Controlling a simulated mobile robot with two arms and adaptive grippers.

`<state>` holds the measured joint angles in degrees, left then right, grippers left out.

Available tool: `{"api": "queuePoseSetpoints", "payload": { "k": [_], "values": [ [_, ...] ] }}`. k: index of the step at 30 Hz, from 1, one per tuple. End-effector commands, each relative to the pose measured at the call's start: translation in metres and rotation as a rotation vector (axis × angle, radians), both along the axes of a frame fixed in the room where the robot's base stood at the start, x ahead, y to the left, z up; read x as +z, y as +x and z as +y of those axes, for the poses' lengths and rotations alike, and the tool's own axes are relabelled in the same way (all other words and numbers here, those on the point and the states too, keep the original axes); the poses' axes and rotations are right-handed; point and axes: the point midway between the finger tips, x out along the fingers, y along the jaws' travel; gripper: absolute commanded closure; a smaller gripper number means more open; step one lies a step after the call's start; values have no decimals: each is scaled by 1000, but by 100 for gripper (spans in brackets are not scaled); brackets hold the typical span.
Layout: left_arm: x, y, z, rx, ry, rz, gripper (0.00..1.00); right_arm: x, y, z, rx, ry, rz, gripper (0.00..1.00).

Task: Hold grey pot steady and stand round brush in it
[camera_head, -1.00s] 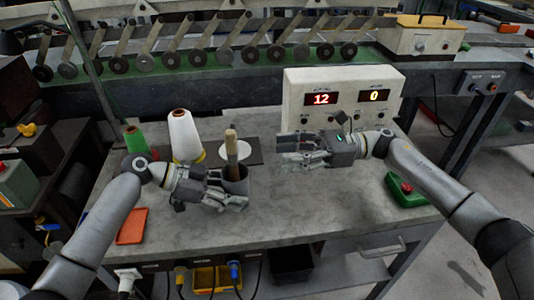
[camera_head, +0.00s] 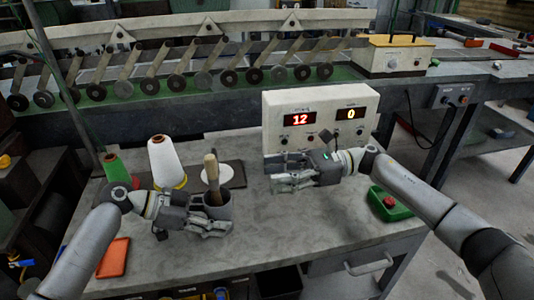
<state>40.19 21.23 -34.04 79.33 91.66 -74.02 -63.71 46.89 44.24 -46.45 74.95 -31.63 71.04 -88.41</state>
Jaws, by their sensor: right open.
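The grey pot (camera_head: 221,209) stands on the grey worktop, left of its middle. The round brush is upright in it with a slight lean; its wooden handle (camera_head: 211,168) rises above the rim, and its lower end is hidden inside. My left gripper (camera_head: 213,228) is at the pot's near side, its fingers low across the front. Whether its jaws close on the pot is not clear. My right gripper (camera_head: 285,181) is open and empty, to the right of the pot, apart from it and in front of the display box.
A white thread cone (camera_head: 166,160) and a green one (camera_head: 116,168) stand behind left. The display box (camera_head: 320,118) stands at the back. A green box with a red button (camera_head: 389,202) is at right, an orange tray (camera_head: 113,257) front left. The front middle worktop is clear.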

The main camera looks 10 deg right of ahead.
Motion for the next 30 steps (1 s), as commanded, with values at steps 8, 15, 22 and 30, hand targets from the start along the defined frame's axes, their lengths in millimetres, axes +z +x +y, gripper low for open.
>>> {"api": "queuePoseSetpoints", "payload": {
  "k": [8,15,22,30],
  "values": [
    [0,0,0,0,0,0,28,0,0,0,0,0,0,50],
    [0,0,1,0,0,0,28,0,0,0,0,0,0,50],
    [14,1,27,2,1,-2,28,0,0,0,0,0,0,50],
    [41,1,77,2,1,-1,28,0,0,0,0,0,0,50]
  ]
}}
